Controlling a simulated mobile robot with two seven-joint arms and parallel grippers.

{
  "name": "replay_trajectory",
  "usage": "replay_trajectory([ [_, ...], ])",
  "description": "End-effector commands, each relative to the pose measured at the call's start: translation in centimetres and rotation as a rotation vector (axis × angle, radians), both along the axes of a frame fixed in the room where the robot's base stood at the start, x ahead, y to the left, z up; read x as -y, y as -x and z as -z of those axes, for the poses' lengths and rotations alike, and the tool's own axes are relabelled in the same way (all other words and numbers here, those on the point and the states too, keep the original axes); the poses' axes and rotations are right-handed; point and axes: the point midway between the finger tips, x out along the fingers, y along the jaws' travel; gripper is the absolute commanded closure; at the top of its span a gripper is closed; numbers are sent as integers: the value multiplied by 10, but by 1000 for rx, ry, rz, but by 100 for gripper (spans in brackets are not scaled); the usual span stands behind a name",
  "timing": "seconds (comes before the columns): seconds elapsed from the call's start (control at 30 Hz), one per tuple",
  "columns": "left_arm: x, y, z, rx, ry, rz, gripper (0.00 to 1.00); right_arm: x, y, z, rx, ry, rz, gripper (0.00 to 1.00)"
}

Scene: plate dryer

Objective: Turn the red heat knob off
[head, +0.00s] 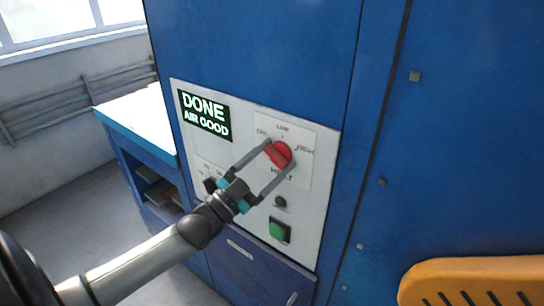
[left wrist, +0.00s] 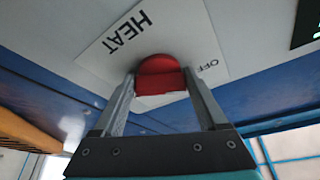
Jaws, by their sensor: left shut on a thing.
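The red heat knob (head: 279,154) sits on a white label plate (head: 305,172) marked OFF, LOW, HIGH and HEAT, on the front panel of the blue machine. My left gripper (head: 279,155) reaches it from the lower left, with one finger on each side of the knob, shut on it. In the left wrist view the red knob (left wrist: 158,78) is between the two finger tips, with the words HEAT and OFF beside it. The fingers hide part of the label, and I cannot tell exactly where the knob points. My right gripper is not in view.
A display (head: 205,115) reads DONE AIR GOOD. A green button (head: 279,230) and a dark round control (head: 280,201) are below the knob. A blue bench with a white top (head: 140,120) stands at left. An orange slotted piece (head: 470,282) is at lower right.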

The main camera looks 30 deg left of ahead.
Motion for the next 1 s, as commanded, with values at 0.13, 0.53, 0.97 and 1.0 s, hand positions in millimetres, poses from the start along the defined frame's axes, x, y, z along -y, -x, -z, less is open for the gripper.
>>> replay_trajectory([
  [0.13,0,0,1,-2,8,1,81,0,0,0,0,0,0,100],
  [0.53,0,0,0,-1,5,1,0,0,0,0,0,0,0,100],
  [0.97,-5,17,8,-3,3,0,0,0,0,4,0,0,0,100],
  [1.0,-6,22,10,-4,2,0,0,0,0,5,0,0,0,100],
])
